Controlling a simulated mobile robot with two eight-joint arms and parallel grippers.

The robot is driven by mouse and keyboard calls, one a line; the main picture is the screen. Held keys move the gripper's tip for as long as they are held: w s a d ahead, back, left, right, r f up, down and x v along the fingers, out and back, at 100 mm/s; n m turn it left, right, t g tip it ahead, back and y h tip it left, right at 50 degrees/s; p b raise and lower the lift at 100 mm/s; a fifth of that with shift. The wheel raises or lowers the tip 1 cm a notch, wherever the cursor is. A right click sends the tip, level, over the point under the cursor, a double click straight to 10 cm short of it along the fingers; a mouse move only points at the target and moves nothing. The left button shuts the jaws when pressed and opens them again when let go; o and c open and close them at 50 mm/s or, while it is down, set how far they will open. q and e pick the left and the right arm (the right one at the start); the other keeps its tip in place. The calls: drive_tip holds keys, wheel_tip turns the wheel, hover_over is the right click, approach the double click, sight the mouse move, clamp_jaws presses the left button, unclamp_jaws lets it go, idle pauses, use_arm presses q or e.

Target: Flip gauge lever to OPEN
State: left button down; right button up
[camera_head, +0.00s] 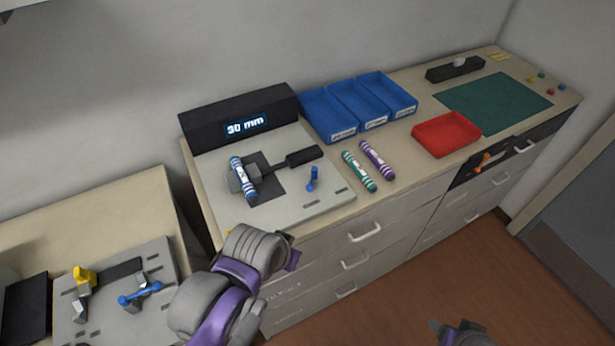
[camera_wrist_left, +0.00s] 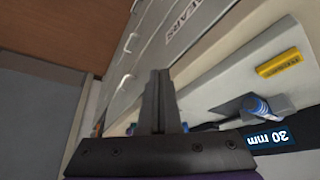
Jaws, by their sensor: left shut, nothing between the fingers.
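The gauge is a grey plate (camera_head: 318,206) with a black display block (camera_head: 240,120) reading "30 mm"; the display also shows in the left wrist view (camera_wrist_left: 268,138). A small blue lever (camera_head: 313,178) stands near the plate's right side. A blue-and-white cartridge (camera_head: 242,181) lies on a grey block at the plate's middle, beside a black bar. My left gripper (camera_head: 293,260) is in front of the counter, apart from the lever. Its fingers (camera_wrist_left: 160,102) are together and empty. Part of my right arm (camera_head: 462,335) shows at the bottom edge; its fingers are unclear.
Green (camera_head: 359,171) and purple (camera_head: 377,159) cartridges lie right of the gauge. Behind stand blue bins (camera_head: 372,122); a red tray (camera_head: 446,133) and green mat (camera_head: 495,102) are farther right. A yellow piece (camera_wrist_left: 280,65) lies near the counter edge. A second fixture (camera_head: 110,318) is lower left.

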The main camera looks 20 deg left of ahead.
sight(312, 182)
use_arm(q)
drive_tip(key=w+a+r+m+g+h+b, duration=0.1)
drive_tip(key=w+a+r+b, duration=0.1)
drive_tip(key=w+a+r, duration=0.3)
drive_tip(key=w+a+r+m+g+h+b, duration=0.1)
drive_tip(key=w+a+r, duration=0.4)
drive_tip(key=w+r, duration=0.5)
wheel_tip(312, 182, up, 2)
drive_tip(key=shift+r+h+b, duration=0.2)
drive_tip(key=shift+h+b, duration=0.3)
drive_tip(key=shift+b, duration=0.5)
use_arm(e)
wheel_tip(312, 182, down, 6)
drive_tip(key=s, duration=0.1)
drive_tip(key=shift+s+f, duration=0.25)
drive_tip(key=shift+s, duration=0.1)
use_arm(q)
drive_tip(key=shift+f, duration=0.1)
